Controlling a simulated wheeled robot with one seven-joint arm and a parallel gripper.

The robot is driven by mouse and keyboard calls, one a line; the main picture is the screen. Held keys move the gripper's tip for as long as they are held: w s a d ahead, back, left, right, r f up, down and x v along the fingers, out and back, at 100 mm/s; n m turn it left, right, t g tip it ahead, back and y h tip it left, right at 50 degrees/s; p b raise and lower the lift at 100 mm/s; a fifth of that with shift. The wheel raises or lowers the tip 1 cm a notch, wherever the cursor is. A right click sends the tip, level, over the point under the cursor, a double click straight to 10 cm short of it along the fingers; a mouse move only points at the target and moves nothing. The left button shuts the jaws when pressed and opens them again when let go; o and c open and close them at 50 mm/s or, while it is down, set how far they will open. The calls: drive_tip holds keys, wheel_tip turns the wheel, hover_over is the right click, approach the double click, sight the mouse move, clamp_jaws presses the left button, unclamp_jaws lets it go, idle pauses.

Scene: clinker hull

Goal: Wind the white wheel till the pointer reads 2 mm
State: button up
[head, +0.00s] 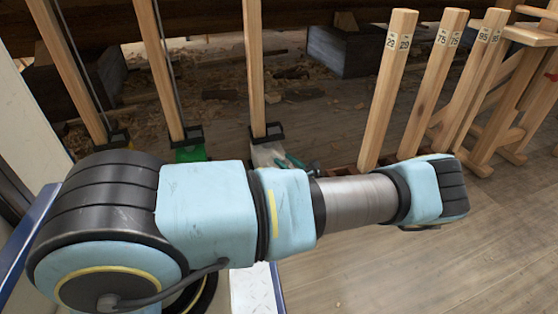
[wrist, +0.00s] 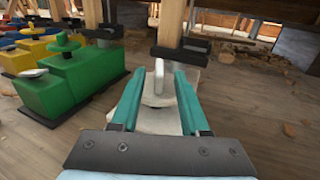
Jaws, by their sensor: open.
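The white screw-jack unit (wrist: 150,119) stands on the floor under a wooden post, straight ahead in the wrist view. Its white wheel, with a light upright knob (wrist: 158,82), shows between my fingers. My gripper (wrist: 168,72) is open, with a teal finger on either side of the knob; I cannot tell whether either touches it. In the head view the white unit (head: 266,152) shows behind my arm, with teal fingertips (head: 290,162) at its right side. My arm hides much of it. I cannot make out the pointer or its scale.
A green unit (wrist: 75,82) stands close left, with yellow and blue ones beyond. Wooden posts (head: 253,70) rise from dark brackets. Labelled posts (head: 390,85) stand to the right. Dark blocks (head: 345,50) and wood shavings lie behind. The plank floor (head: 400,270) at front right is clear.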

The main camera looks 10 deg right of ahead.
sight(273, 151)
drive_tip(key=shift+b+x, duration=0.5)
drive_tip(key=shift+x, duration=1.55)
drive_tip(key=shift+c, duration=0.2)
clamp_jaws()
